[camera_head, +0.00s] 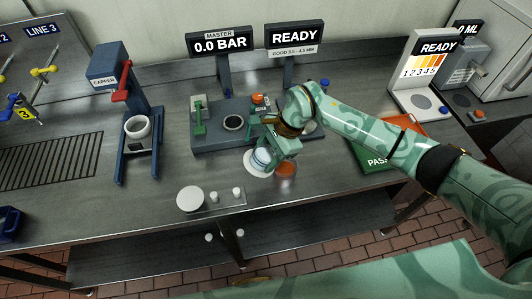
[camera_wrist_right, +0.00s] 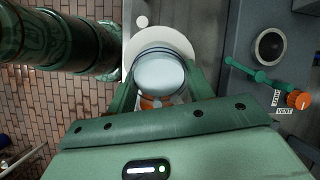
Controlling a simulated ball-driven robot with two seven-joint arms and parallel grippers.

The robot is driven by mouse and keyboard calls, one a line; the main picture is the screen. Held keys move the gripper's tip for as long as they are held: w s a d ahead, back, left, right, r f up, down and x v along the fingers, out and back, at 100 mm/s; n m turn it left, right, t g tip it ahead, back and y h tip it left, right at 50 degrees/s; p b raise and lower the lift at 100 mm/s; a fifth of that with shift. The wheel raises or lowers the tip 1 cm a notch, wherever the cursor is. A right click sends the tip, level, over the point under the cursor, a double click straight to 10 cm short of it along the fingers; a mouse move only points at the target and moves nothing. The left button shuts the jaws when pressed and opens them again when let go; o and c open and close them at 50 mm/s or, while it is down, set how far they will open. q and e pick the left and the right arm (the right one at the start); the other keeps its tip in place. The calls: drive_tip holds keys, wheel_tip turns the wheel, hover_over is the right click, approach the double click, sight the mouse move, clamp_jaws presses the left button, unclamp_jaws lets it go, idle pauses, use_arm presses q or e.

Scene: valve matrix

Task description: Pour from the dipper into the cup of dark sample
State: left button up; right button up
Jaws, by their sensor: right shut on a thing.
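My right gripper (camera_head: 268,152) is over the front edge of the valve block, at the middle of the bench. Its fingers are shut on a pale, round, blue-rimmed vessel (camera_wrist_right: 160,72), apparently the dipper; it also shows in the head view (camera_head: 261,158). A white disc (camera_head: 253,172) lies behind or under it; I cannot tell whether they touch. A round cup with orange-brown contents (camera_head: 286,169), perhaps the cup of dark sample, is just right of the vessel. In the right wrist view, an orange patch (camera_wrist_right: 150,103) shows between the fingers. No pouring stream is visible. My left gripper is out of view.
The valve block (camera_head: 210,141) with an orange knob (camera_head: 258,99) is close behind the gripper. A white round lid-like disc (camera_head: 190,199) and small white pieces lie front left. The capper (camera_head: 110,70) stands left. A green PASS tray (camera_head: 376,158) lies right.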

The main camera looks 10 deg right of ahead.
drive_tip(key=shift+d+r+y+b, duration=0.2)
drive_tip(key=shift+d+y+b, duration=0.55)
drive_tip(key=shift+d+y, duration=0.25)
idle(2.4)
